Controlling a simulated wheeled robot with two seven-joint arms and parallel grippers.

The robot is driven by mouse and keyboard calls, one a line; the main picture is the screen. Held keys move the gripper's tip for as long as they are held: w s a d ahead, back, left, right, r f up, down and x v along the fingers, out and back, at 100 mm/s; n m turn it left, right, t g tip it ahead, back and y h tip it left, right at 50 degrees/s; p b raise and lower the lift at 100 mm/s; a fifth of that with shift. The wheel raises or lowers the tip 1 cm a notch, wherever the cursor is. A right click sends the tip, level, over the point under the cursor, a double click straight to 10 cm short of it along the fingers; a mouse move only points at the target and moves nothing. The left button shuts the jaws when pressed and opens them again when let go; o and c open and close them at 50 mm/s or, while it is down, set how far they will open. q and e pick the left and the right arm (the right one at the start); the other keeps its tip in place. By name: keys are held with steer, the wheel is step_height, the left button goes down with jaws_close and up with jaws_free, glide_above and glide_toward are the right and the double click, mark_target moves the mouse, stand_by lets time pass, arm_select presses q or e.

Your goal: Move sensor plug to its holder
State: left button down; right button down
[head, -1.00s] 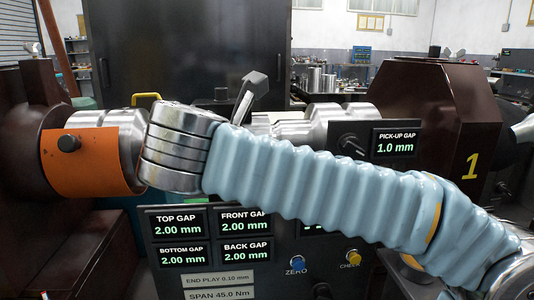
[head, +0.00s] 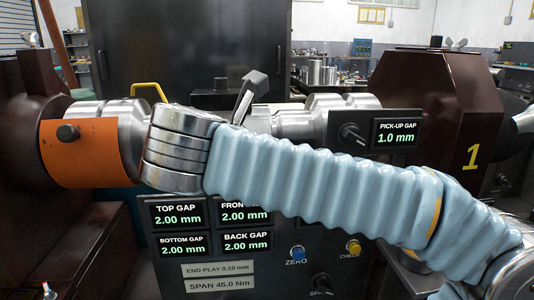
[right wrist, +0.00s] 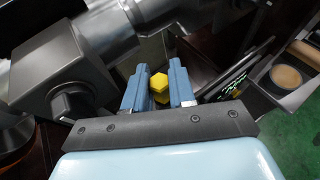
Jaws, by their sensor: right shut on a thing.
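My right arm crosses the head view from the right. Its gripper is hidden there behind the silver wrist. In the right wrist view my right gripper (right wrist: 157,82) has its two blue fingers on either side of a yellow hex-shaped piece (right wrist: 159,84), which I take to be the sensor plug. The fingers are shut on it. Only its yellow head and a bit below it show; its far end is hidden. I cannot make out the plug's holder in either view. My left gripper is not in view.
A steel shaft (head: 341,101) runs behind my arm between an orange-banded collar (head: 88,160) and a dark housing marked 1 (head: 430,100). A grey lever (head: 252,92) rises behind my wrist. A gauge panel (head: 220,268) stands below. A tray with a tan disc (right wrist: 285,77) lies right.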

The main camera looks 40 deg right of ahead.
steer(key=shift+f, duration=0.1)
stand_by(0.3)
steer(key=c, duration=0.8)
jaws_free()
steer(key=shift+c, duration=0.2)
steer(key=p+v, duration=1.2)
steer(key=v, duration=0.1)
steer(key=shift+s+a, duration=0.2)
steer(key=shift+a, duration=0.1)
